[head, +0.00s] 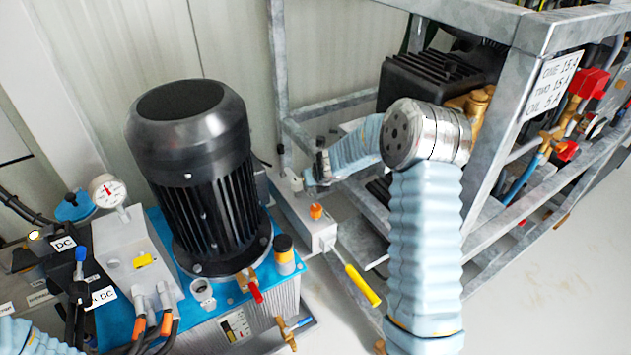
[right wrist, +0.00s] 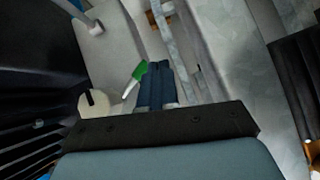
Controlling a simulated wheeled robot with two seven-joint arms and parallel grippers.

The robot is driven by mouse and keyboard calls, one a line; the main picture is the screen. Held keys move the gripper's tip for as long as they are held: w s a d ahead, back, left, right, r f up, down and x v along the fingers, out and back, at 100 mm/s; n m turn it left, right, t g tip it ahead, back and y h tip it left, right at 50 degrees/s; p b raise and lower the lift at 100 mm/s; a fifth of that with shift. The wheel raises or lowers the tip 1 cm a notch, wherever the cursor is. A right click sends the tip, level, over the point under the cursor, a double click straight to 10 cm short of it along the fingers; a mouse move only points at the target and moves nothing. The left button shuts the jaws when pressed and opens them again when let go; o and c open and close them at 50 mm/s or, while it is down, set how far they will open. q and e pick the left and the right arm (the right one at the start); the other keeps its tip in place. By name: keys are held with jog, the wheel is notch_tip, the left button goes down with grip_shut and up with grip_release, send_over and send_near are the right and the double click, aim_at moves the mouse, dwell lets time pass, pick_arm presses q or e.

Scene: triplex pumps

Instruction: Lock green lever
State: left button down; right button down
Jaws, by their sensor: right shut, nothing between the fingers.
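The green lever (right wrist: 139,70) shows in the right wrist view as a green grip on a short pale stem, tilted up to the right. It is close beside the left side of my right gripper (right wrist: 160,65), whose dark fingers are together with nothing between them. I cannot tell whether the fingers touch the lever. In the head view my right gripper (head: 318,165) is just right of the black motor (head: 190,180), and I cannot make out the green lever there. My left gripper is outside the view; only part of my left arm shows at the bottom left corner.
A grey metal frame (head: 510,90) stands on the right, close to my right arm. A yellow-handled lever (head: 362,286) sticks out below my gripper. A pale round part with a dark slot (right wrist: 92,103) is left of the fingers in the wrist view. Pale floor is clear at the right.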

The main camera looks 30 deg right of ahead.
jog(key=shift+w, duration=0.15)
dwell(0.3)
jog(key=p+v, duration=0.4)
jog(key=v, duration=1)
jog(key=shift+f, duration=0.15)
